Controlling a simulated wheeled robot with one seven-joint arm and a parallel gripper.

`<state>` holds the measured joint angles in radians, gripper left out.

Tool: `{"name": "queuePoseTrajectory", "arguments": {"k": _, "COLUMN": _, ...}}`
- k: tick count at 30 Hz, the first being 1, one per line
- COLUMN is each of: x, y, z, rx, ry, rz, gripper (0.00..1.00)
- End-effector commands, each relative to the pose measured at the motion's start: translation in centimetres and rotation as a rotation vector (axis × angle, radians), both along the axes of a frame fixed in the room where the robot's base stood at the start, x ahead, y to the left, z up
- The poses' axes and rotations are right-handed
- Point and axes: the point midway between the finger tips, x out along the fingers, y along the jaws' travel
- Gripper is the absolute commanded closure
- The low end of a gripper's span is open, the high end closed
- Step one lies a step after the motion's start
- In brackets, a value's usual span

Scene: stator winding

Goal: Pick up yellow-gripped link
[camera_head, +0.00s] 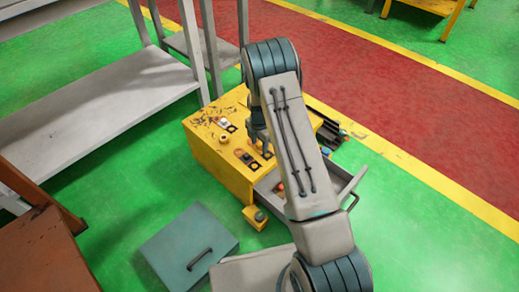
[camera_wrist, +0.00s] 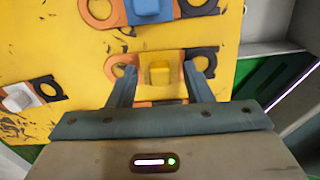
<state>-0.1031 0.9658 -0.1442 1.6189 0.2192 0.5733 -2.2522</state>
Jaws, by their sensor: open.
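The yellow-gripped link (camera_wrist: 160,74) lies flat on the yellow top in the wrist view, with an orange ring end at left, a dark ring end at right and a yellow block grip in the middle. My gripper (camera_wrist: 160,76) is open, with one finger on each side of the yellow grip. I cannot tell whether the fingers touch the link. In the head view my gripper (camera_head: 260,142) is low over the cabinet top, partly hidden by my arm, and I cannot make out this link there.
A blue-gripped link (camera_wrist: 148,8) and a white-gripped link (camera_wrist: 20,97) lie nearby on the yellow cabinet (camera_head: 215,167). An open drawer (camera_head: 345,181) with small parts sticks out at right. A grey shelf (camera_head: 110,100) stands at left. A blue-grey box (camera_head: 165,247) is in front.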

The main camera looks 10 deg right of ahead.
Motion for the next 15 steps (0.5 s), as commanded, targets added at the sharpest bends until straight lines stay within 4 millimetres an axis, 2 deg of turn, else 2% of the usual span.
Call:
{"name": "queuePoseTrajectory", "arguments": {"k": 4, "x": 0.02, "y": 0.0, "z": 0.08, "rx": 0.0, "ry": -0.001, "rz": 0.0, "gripper": 0.55}}
{"name": "queuePoseTrajectory", "arguments": {"k": 5, "x": 0.01, "y": 0.0, "z": 0.08, "rx": 0.0, "ry": -0.001, "rz": 0.0, "gripper": 0.57}}
{"name": "queuePoseTrajectory", "arguments": {"k": 9, "x": 0.01, "y": 0.0, "z": 0.09, "rx": 0.0, "ry": -0.001, "rz": 0.0, "gripper": 0.96}}
{"name": "queuePoseTrajectory", "arguments": {"k": 10, "x": 0.01, "y": 0.0, "z": 0.09, "rx": 0.0, "ry": -0.001, "rz": 0.0, "gripper": 1.0}}
{"name": "queuePoseTrajectory", "arguments": {"k": 15, "x": 0.04, "y": 0.0, "z": 0.12, "rx": 0.0, "ry": -0.001, "rz": 0.0, "gripper": 1.0}}
